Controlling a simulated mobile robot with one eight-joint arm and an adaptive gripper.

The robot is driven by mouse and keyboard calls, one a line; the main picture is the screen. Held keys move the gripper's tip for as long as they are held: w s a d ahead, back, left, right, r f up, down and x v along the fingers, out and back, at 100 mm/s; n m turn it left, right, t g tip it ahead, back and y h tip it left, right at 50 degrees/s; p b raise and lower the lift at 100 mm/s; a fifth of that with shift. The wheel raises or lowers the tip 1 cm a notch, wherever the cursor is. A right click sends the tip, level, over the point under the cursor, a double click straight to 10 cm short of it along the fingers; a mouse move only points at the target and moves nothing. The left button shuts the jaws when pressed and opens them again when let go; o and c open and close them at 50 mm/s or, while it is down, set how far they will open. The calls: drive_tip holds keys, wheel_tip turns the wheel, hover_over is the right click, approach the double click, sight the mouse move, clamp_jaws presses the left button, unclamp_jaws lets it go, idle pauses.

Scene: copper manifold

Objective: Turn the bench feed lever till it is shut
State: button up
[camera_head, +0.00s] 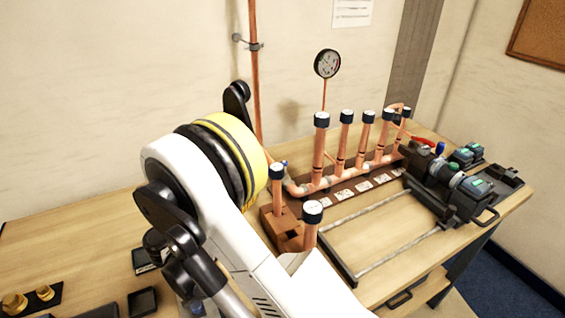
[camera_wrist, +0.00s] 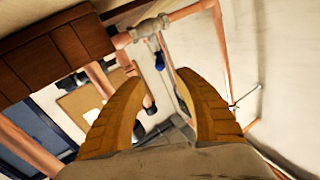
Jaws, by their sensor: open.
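A copper manifold (camera_head: 325,183) runs along the back of the bench, with several upright stubs under dark caps. A small blue handle (camera_head: 284,163) shows at its left end, partly hidden by my arm. My arm hides the gripper in the head view.
A pressure gauge (camera_head: 327,64) stands above the manifold. A vertical copper pipe (camera_head: 254,70) is clipped to the wall. A red lever (camera_head: 425,143) is at the right end, near a dark machine (camera_head: 440,185) with rails. Two capped copper stubs stand close to my arm.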

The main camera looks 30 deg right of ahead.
drive_tip(key=b+x, duration=0.2)
drive_tip(key=x, duration=0.8)
drive_tip(key=shift+r, duration=0.1)
clamp_jaws()
